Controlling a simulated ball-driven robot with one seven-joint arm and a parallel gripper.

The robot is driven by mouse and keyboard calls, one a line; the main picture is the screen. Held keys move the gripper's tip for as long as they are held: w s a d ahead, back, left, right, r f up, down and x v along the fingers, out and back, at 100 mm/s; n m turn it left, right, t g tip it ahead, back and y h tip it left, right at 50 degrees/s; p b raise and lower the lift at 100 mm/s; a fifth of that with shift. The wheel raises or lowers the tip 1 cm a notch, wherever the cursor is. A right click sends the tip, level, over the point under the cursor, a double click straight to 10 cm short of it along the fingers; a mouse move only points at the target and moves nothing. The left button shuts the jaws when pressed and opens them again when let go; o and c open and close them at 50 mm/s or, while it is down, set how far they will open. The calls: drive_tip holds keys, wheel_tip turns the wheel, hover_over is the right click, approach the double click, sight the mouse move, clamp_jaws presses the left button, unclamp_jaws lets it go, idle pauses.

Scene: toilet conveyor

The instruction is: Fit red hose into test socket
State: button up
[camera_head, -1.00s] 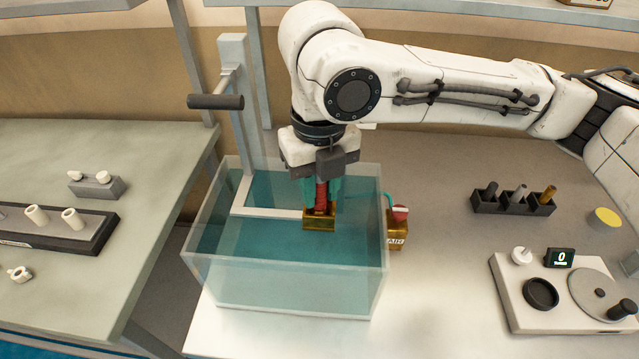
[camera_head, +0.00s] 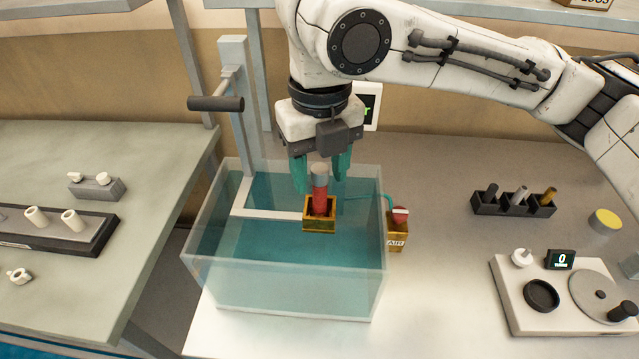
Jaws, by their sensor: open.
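The red hose (camera_head: 320,195) stands upright in the brass-coloured test socket (camera_head: 319,221), with a grey cap or end on its top. The socket sits inside the clear water tank (camera_head: 290,289), on a pale frame arm. My gripper (camera_head: 322,183) is open just above and behind the hose, its teal fingers apart on either side of the hose's upper end. It appears clear of the hose. The hose's lower end is hidden inside the socket.
A brass AIR box (camera_head: 397,237) with a red knob stands at the tank's right. A dark rack (camera_head: 513,203) with several pegs and a white turntable unit (camera_head: 565,294) are further right. A lever handle (camera_head: 215,103) juts out at the tank's back left. The left bench (camera_head: 100,245) holds small fittings.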

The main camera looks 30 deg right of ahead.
wheel_tip(320, 180, up, 8)
drive_tip(key=shift+r, duration=0.1)
idle(0.6)
